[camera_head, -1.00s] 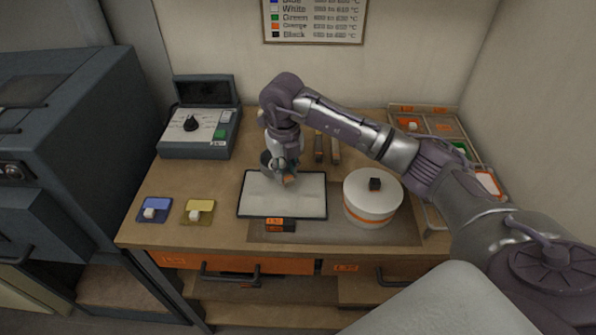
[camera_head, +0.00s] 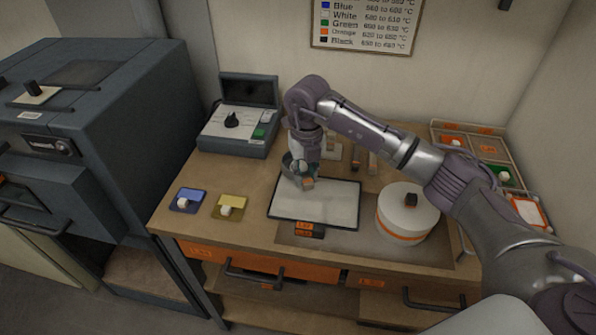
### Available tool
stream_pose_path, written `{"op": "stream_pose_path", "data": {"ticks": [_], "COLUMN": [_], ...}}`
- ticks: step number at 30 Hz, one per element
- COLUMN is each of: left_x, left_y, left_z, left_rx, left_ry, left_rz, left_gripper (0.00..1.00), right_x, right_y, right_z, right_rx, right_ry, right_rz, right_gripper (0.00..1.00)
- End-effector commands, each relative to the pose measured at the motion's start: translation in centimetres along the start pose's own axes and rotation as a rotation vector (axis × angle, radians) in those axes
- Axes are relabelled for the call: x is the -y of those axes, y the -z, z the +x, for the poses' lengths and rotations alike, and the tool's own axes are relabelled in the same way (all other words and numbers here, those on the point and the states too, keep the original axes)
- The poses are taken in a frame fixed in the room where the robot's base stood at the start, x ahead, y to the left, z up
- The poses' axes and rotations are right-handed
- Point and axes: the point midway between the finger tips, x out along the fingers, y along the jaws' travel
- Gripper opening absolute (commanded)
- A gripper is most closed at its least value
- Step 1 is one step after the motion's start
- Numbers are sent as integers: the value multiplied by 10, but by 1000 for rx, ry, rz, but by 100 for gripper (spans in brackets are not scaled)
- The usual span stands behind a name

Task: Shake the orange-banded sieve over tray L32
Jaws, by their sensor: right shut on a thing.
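Tray L32 (camera_head: 335,214), a white rectangle with a dark rim, lies on the worktop. My right gripper (camera_head: 303,172) points down above the tray's back left part. I cannot tell whether any powder is falling; the tray surface looks plain white. My left gripper is not in view.
A white round pot (camera_head: 399,222) with an orange band and black knob stands right of the tray. Blue (camera_head: 191,194) and yellow (camera_head: 231,200) cards lie left. A control box (camera_head: 238,138) stands behind left; a compartment rack (camera_head: 490,148) is back right.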

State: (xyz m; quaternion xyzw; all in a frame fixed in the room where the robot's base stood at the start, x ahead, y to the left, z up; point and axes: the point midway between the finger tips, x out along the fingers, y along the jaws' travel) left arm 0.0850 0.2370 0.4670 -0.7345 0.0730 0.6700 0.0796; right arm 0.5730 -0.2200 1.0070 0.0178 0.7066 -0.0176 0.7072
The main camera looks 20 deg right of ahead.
Motion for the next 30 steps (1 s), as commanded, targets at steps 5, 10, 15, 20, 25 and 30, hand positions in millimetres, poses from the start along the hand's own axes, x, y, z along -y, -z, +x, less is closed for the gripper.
{"op": "stream_pose_path", "data": {"ticks": [5, 10, 15, 20, 25, 30], "left_x": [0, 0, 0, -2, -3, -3], "left_y": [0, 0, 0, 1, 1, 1], "left_z": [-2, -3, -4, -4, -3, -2], "left_rx": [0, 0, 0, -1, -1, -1], "left_ry": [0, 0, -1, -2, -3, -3], "left_rz": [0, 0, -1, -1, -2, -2], "left_gripper": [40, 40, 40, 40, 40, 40], "right_x": [17, 32, 47, 61, 76, 91], "right_y": [9, 17, 25, 33, 42, 49], "right_z": [-1, 0, 0, 0, 0, 0], "right_rx": [0, 0, 0, 1, 0, 0], "right_ry": [0, 1, 0, 0, 0, 0], "right_rz": [1, 1, 1, 1, 1, 1], "right_gripper": [0, 0, 0, 0, 0, 0]}}
